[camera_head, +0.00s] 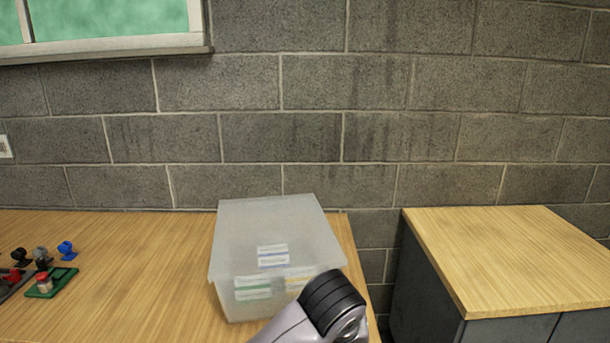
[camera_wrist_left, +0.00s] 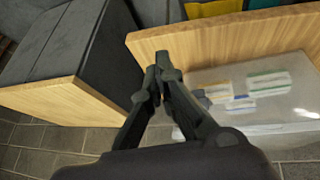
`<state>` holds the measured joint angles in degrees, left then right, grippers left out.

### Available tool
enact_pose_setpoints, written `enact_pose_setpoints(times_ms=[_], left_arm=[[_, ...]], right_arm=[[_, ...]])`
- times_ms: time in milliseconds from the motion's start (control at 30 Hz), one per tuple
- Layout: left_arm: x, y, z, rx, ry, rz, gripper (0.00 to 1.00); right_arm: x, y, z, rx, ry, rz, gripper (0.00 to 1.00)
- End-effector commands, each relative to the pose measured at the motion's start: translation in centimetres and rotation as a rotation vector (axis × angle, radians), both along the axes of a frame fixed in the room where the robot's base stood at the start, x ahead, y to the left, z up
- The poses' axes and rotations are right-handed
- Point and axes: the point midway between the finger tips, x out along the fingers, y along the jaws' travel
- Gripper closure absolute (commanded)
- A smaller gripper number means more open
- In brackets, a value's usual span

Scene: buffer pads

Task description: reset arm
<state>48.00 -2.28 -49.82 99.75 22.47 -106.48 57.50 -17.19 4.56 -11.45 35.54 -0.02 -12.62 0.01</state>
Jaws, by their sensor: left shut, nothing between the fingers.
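My left gripper (camera_wrist_left: 158,76) shows in the left wrist view with its dark fingers shut and nothing between them. Behind the fingertips are the edge of the wooden table (camera_wrist_left: 225,36) and the translucent bin. A rounded link of my own arm shows at the bottom middle of the head view, in front of the bin's lower right corner; no fingers show there. My right gripper is in neither view.
A translucent bin (camera_head: 262,218) with several labelled packs stands on the wooden table (camera_head: 130,270). Small coloured parts and a green pad (camera_head: 60,282) lie at far left. A wood-topped cabinet (camera_head: 510,250) stands right, across a gap. A block wall is behind.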

Motion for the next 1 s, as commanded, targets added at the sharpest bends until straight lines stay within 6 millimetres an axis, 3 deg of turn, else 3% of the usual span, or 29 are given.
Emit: enact_pose_setpoints(times_ms=[33,267,500,700,1000], left_arm=[[-1.3,0.7,-2.1,-0.035,0.032,-0.022,1.0],[-6.1,5.9,-9.1,-0.126,0.075,-0.078,1.0],[-13.0,14.7,-15.4,-0.077,0.086,-0.064,1.0],[-17.9,20.5,-17.7,0.022,0.096,-0.065,1.0],[-23.5,26.5,-18.7,0.16,0.122,-0.086,1.0]], right_arm=[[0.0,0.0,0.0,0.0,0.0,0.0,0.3],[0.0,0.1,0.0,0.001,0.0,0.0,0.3],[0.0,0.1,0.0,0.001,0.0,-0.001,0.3],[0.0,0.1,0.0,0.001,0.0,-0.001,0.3],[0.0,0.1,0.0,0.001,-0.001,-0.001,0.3]])
